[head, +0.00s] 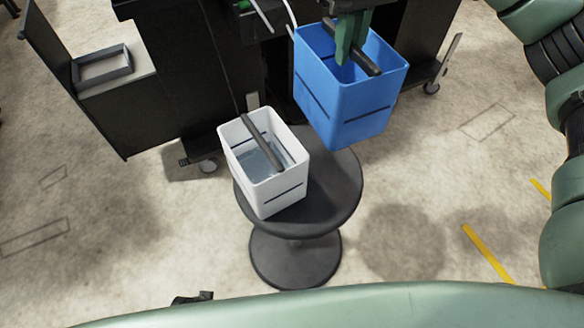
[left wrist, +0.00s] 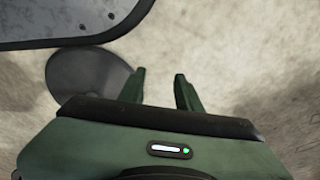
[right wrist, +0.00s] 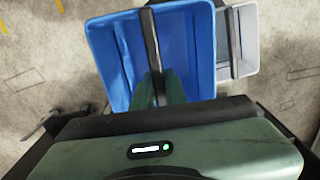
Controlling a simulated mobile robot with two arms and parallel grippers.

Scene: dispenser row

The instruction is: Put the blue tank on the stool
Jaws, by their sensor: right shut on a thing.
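The blue tank (head: 345,105) is an open box with a dark handle bar across its top. My right gripper (head: 350,55) is shut on that bar; this also shows in the right wrist view (right wrist: 158,88). The tank hangs upright over the stool's far right part in the head view; I cannot tell whether its bottom touches the seat. The dark round stool (head: 335,195) bears a white tank (head: 262,190) on its left part. My left gripper (left wrist: 158,85) is open and empty in the left wrist view, below the seat edge (left wrist: 60,38); the head view does not show it.
A black cabinet (head: 180,75) on casters stands behind the stool, with a grey frame (head: 103,65) on its left shelf. The white tank (right wrist: 240,40) is close beside the blue one. The floor (head: 110,225) is clear left and right of the stool.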

